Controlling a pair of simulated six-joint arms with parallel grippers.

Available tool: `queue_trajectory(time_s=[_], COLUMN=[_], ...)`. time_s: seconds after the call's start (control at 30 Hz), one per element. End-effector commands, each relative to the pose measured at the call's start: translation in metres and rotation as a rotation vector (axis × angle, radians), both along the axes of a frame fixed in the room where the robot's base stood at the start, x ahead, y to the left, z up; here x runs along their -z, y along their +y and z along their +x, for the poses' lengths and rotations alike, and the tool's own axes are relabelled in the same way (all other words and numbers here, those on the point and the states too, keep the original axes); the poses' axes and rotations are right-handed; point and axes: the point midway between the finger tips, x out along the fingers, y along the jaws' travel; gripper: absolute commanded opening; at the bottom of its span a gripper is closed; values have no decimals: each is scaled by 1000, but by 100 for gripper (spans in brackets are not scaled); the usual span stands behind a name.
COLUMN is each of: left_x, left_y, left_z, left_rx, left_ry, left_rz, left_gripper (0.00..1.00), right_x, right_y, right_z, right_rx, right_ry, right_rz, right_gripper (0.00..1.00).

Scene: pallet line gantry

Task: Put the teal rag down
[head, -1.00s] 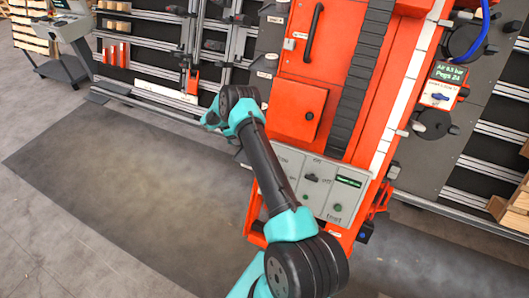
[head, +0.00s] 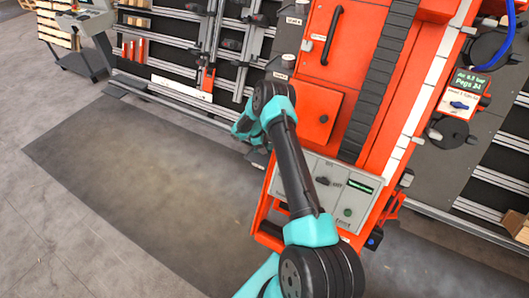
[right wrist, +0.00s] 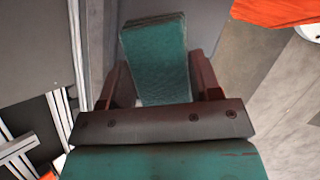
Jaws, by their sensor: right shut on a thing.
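The teal rag (right wrist: 156,50) is a flat, folded, woven-looking piece in the right wrist view. My right gripper (right wrist: 158,85) has its two dark reddish fingers on either side of the rag and is shut on it. The rag sticks out past the fingertips. In the head view my right arm reaches up from the bottom to the left side of the orange machine (head: 324,117). Its wrist hides the fingers there, and I cannot make out the rag. My left gripper is in neither view.
A grey control panel (head: 343,191) with a dial and green buttons is on the machine's lower front. A rail rack with tools stands along the back. A dark floor mat (head: 130,185) lies clear at left. A trolley (head: 78,65) stands at far left.

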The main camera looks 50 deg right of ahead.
Motion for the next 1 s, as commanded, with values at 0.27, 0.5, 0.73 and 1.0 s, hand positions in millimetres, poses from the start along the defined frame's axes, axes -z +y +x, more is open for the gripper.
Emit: queue_trajectory(time_s=[0.27, 0.5, 0.73, 1.0], left_x=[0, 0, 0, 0], left_y=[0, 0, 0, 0], left_z=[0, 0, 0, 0], left_rx=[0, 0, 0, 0], left_ry=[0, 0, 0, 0], left_rz=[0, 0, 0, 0], left_gripper=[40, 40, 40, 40], right_x=[12, 38, 39, 41], right_y=[-1, -3, -3, -3], right_z=[-2, -7, -7, -7], right_rx=[2, 4, 4, 4], right_ry=[2, 1, 0, 0], right_rz=[1, 0, 0, 0], right_gripper=[39, 39, 39, 66])
